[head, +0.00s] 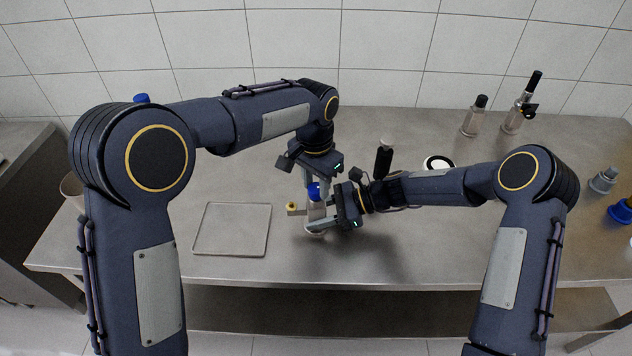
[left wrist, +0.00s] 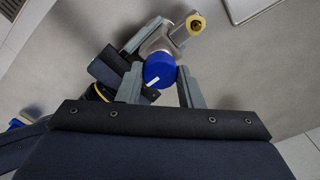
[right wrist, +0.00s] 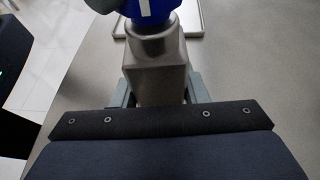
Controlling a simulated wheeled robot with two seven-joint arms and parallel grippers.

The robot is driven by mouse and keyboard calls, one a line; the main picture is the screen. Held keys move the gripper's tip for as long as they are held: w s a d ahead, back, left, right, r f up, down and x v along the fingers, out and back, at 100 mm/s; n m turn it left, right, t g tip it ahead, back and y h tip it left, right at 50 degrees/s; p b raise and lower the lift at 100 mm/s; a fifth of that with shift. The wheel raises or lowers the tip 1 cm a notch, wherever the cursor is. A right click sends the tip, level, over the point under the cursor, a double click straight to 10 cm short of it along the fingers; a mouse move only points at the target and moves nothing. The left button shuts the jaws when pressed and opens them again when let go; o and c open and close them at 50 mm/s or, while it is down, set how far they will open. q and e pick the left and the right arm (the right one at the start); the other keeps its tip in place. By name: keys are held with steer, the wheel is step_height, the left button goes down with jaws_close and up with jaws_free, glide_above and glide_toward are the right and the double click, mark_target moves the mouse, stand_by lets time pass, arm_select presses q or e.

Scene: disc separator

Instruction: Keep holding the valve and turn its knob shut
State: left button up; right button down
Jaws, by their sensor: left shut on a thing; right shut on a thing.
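The valve (head: 316,212) stands upright on the steel table near its front middle. It has a grey metal body (right wrist: 155,75), a blue knob (left wrist: 158,70) with a white stripe on top, and a side arm with a yellow end (left wrist: 195,23). My left gripper (head: 311,185) reaches down from above, its fingers on either side of the knob and shut on it. In the left wrist view the stripe lies aslant on the knob. My right gripper (head: 332,212) comes in from the right and is shut on the valve body; its fingertips are partly hidden behind the body.
A shallow tray (head: 197,240) lies left of the valve. A black-topped upright thing (head: 384,160) and a white ring (head: 438,162) stand behind my right forearm. Two bottles (head: 474,117) stand at the back right. Grey and blue pieces (head: 620,212) are at the right edge.

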mark_target(315, 187)
arm_select(q)
steer(key=o, duration=1)
step_height(315, 187, up, 12)
steer(key=shift+a, duration=0.1)
arm_select(e)
steer(key=c, duration=0.8)
jaws_free()
steer(key=shift+o, duration=0.2)
